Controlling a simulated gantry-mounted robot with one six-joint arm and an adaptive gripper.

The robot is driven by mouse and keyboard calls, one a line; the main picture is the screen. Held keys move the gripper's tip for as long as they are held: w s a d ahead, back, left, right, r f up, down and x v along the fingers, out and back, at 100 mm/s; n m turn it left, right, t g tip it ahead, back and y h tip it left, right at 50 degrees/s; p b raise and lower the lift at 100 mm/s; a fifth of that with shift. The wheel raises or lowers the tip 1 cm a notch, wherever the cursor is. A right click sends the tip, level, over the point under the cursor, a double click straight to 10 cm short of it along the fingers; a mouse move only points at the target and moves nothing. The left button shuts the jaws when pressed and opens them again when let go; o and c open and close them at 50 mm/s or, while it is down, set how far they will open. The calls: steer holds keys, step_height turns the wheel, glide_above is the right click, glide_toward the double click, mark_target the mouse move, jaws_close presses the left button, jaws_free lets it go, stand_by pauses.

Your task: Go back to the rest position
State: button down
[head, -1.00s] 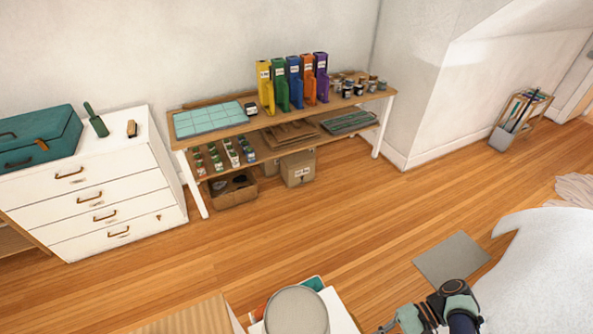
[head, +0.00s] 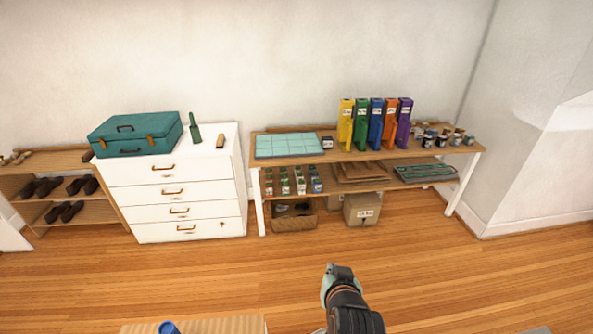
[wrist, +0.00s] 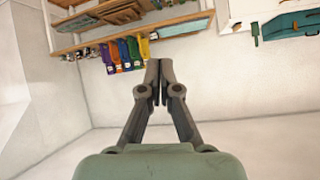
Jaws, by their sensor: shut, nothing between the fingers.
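My gripper shows in the wrist view (wrist: 159,75) with its two dark fingers together and nothing between them. In that view it points toward the white wall, and the shelf bench appears upside down beyond it. In the head view my arm rises from the bottom edge, right of the middle, over the wood floor. The fingers cannot be made out there.
A wooden bench (head: 375,155) with colored upright holders stands against the wall. Left of it are a white drawer unit (head: 130,200) with a teal case (head: 137,135), and a shoe rack (head: 75,212). The wood floor (head: 180,280) before them is largely clear.

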steer(key=s+a+r+n+t, duration=0.1)
steer(key=s+a+r+t, duration=0.3)
steer(key=r, duration=0.4)
steer(key=s+a+r+n+t, duration=0.1)
steer(key=s+a+r+t, duration=0.1)
steer(key=s+a+r, duration=0.35)
steer(key=s+f+g+b, duration=0.3)
steer(key=s+f, duration=0.4)
steer(key=f, duration=0.4)
steer(key=shift+s+f+g, duration=0.25)
steer(key=shift+f+g, duration=0.05)
steer(key=shift+g, duration=0.4)
